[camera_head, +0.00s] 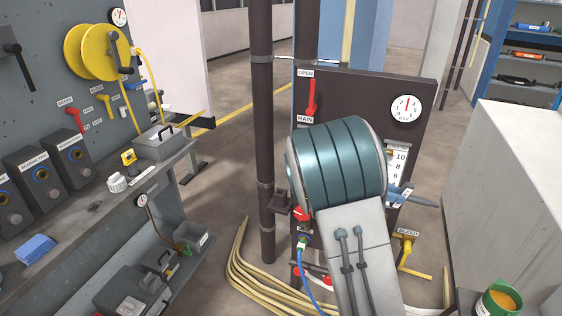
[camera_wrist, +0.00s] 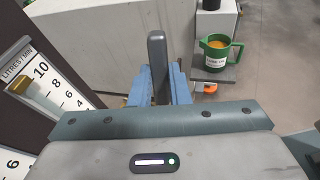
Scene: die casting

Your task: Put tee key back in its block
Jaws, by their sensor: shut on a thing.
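My gripper (camera_wrist: 158,88) shows in the wrist view with its blue fingers closed on a dark grey bar (camera_wrist: 157,58), which I take to be the tee key. The bar points away from the wrist, and its far end is rounded. The rest of the key is hidden by the fingers. I cannot surely make out the key's block in either view.
A dark panel (camera_head: 425,100) carries a dial (camera_head: 405,108), a red lever (camera_head: 312,97) and a flow scale (camera_head: 398,158). A yellow valve handle (camera_head: 408,252) sits low. A green mug (camera_head: 497,299) and a pale cabinet (camera_head: 515,170) stand right. A workbench (camera_head: 100,205) stands left.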

